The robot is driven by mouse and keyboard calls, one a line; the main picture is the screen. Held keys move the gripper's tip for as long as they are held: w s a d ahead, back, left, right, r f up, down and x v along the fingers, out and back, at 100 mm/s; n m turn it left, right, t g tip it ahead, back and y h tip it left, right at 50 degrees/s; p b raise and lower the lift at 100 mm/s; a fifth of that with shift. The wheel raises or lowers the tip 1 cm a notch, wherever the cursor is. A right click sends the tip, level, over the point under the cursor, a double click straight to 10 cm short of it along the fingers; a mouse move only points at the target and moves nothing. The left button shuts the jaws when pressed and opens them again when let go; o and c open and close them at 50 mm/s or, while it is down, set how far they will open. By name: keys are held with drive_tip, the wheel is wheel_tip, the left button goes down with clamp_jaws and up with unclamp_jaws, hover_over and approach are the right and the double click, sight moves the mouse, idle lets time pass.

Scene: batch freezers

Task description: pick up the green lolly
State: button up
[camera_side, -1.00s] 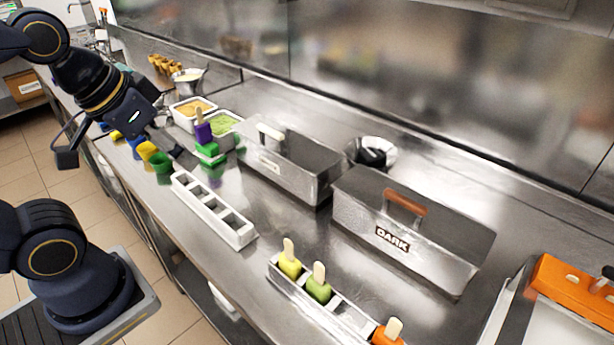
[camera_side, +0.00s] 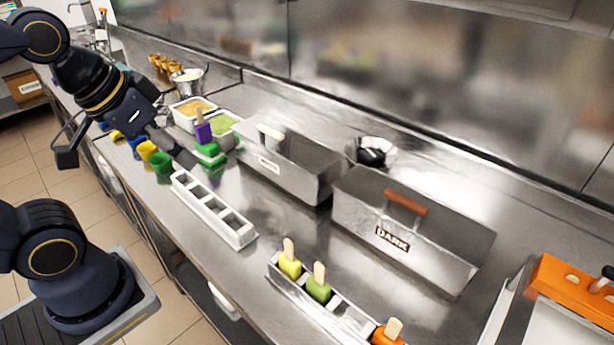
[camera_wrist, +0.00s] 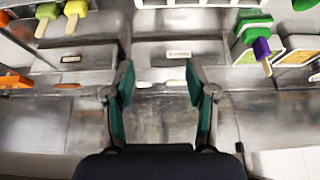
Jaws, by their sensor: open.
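The green lolly (camera_side: 318,290) stands upright in a slot of a metal mould tray (camera_side: 305,306), its pale stick pointing up. In the wrist view the green lolly (camera_wrist: 47,11) is at the top left edge. My gripper (camera_wrist: 160,88) is open and empty, its two teal-padded fingers spread apart. In the side view my gripper (camera_side: 184,152) is at the upper left, by the purple lolly and well away from the green lolly.
A yellow lolly (camera_side: 289,264) stands beside the green one, and an orange lolly (camera_side: 387,334) is farther along the tray. A white empty mould (camera_side: 214,210), a metal bin (camera_side: 290,168) and a DARK box (camera_side: 400,245) stand nearby.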

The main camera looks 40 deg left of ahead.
wheel_tip(320, 180, up, 3)
drive_tip(key=w+d+m, duration=0.1)
drive_tip(key=m, duration=1)
drive_tip(key=m+g, duration=0.6)
drive_tip(key=m, duration=1.9)
hover_over(319, 282)
drive_tip(key=f, duration=1.5)
drive_tip(key=shift+w+a, duration=0.15)
drive_tip(key=shift+a, duration=0.1)
wheel_tip(319, 282, down, 6)
drive_tip(key=shift+d+r, duration=0.1)
drive_tip(key=shift+r, duration=0.05)
